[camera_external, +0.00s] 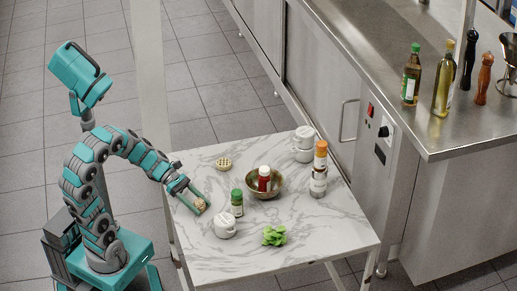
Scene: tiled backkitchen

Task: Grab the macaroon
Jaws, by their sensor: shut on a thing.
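The macaroon (200,205) is a small tan round thing at the left side of the marble table (290,222). My gripper (197,202) reaches down over the table's left edge and is shut on the macaroon. The fingers partly cover it. The view is too small to tell whether the macaroon touches the table top.
Close by on the right stand a green-capped jar (237,203) and a white mug (225,224). A lattice-topped pastry (224,162) lies behind. Further right are a bowl (276,188) holding a red bottle, green leaves (274,236), white cups (303,147) and an orange-topped shaker (319,174).

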